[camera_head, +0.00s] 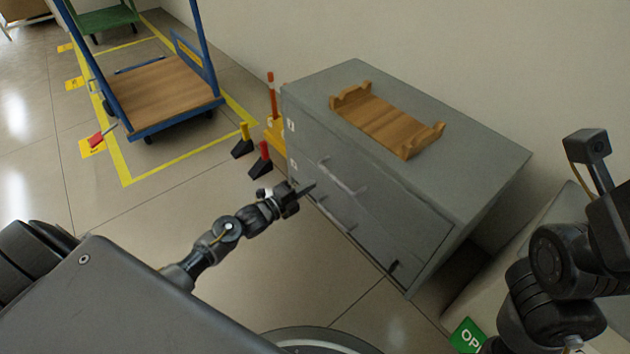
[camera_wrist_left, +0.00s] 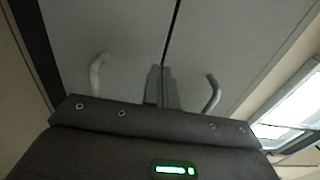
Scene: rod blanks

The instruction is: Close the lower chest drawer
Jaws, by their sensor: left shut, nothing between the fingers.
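The grey chest (camera_head: 470,175) stands against the wall, its front with the drawers turned toward my left arm. A pale bar handle (camera_head: 345,177) shows on the upper part of the front. The lower drawer front looks nearly flush with the chest; a small gap cannot be ruled out. My left gripper (camera_head: 309,187) is shut and empty, its tips close to the drawer fronts. In the left wrist view, the shut fingers (camera_wrist_left: 162,88) point at the front beside a dark seam, between two curved handle parts (camera_wrist_left: 97,75) (camera_wrist_left: 212,93). Contact cannot be told. My right gripper's fingers are not visible.
A wooden cradle (camera_head: 390,122) lies on top of the chest. Red and yellow posts on dark bases (camera_head: 262,162) stand left of it. A blue trolley with a wooden deck (camera_head: 160,92) stands farther back. The floor before the chest is clear.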

